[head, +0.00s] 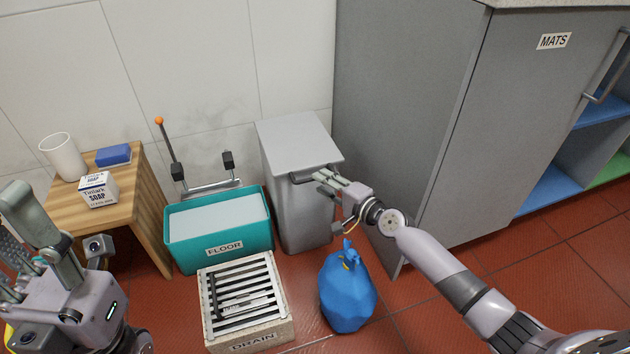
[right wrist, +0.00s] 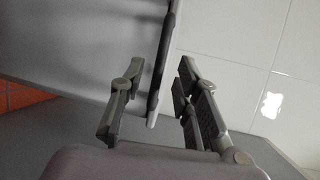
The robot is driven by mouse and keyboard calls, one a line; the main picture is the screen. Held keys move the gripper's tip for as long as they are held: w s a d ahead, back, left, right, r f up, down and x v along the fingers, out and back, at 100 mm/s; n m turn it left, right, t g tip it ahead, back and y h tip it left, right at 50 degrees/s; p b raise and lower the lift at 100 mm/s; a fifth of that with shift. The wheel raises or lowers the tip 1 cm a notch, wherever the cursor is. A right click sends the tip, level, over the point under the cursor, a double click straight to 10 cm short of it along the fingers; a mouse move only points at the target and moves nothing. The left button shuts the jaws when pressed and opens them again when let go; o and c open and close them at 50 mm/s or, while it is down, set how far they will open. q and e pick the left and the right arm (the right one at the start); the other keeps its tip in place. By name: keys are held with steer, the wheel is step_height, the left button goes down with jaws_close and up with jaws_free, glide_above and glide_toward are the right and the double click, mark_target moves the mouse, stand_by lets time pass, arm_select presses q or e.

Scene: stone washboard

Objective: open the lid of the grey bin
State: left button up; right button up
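The grey bin (head: 303,208) stands against the wall beside the grey cabinet. Its lid (head: 297,143) is down, with a dark bar handle (head: 302,178) along the front edge. My right gripper (head: 325,181) is at the right part of the handle. In the right wrist view the handle bar (right wrist: 160,70) passes between the spread fingers of the right gripper (right wrist: 157,108), with a gap on both sides. My left gripper (head: 28,248) is at the left edge of the head view, open and empty, far from the bin.
A teal tub (head: 182,254) marked FLOOR stands left of the bin. A DRAIN grate (head: 285,333) and a blue bag (head: 347,292) are on the red floor in front. The grey cabinet (head: 400,100) closes off the bin's right side. A wooden stool (head: 72,208) holds a cup, soap and sponge.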

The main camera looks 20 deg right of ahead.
steer(key=shift+b+x, duration=0.45)
steer(key=shift+x, duration=1.6)
steer(key=shift+c, duration=0.2)
jaws_close()
steer(key=shift+f, duration=0.1)
